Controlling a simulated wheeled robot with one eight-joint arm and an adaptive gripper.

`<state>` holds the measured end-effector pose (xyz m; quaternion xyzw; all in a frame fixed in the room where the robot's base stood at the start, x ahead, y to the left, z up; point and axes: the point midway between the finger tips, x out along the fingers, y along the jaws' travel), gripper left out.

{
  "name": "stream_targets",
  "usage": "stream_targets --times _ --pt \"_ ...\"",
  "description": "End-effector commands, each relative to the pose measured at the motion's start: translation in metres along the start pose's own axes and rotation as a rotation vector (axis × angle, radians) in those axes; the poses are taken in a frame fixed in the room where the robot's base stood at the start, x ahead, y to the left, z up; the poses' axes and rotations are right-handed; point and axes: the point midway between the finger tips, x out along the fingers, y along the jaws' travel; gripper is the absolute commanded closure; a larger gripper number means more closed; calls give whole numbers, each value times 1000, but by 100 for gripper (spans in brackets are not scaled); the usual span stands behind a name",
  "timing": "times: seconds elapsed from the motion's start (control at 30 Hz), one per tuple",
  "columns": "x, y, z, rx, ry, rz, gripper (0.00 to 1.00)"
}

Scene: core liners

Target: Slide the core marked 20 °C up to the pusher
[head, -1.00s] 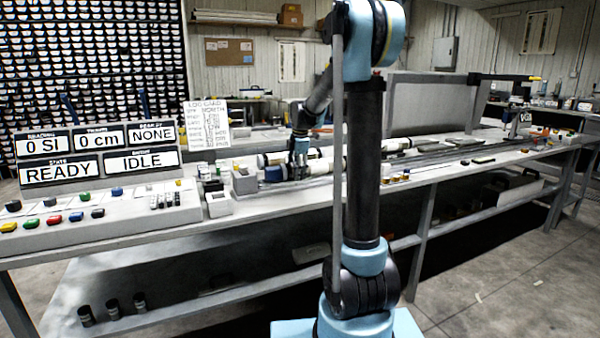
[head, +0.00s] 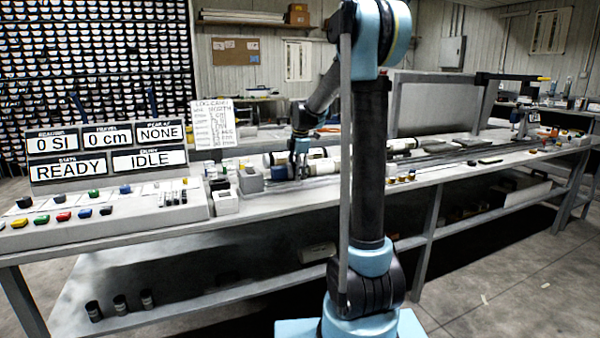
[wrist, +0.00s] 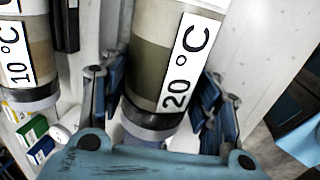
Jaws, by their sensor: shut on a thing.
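The core marked 20 °C (wrist: 154,70) is a clear tube with a dark olive filling, a white label and a black end band. My gripper (wrist: 158,112) is shut around it near this banded end, with one blue finger on each side. A blue-grey round part, probably the pusher, shows just past the band; I cannot tell whether they touch. In the head view my gripper (head: 299,172) is low over the bench track, just right of a blue round part (head: 278,173), likely the pusher. My gripper partly hides the held core there.
A core marked 10 °C (wrist: 28,60) lies to the left in the wrist view, beside the held one. A grey block (head: 250,181) stands left of the blue part. The control panel (head: 110,212) is at the left; its displays read READY and IDLE.

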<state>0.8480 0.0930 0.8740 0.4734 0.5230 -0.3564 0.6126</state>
Motion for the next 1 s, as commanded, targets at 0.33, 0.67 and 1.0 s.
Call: stream_targets --times 0.33,0.67,1.0 --pt "2 2 -12 -1 14 3 100" --pt "2 3 -23 1 14 3 100" --pt "1 2 -20 4 10 3 20"
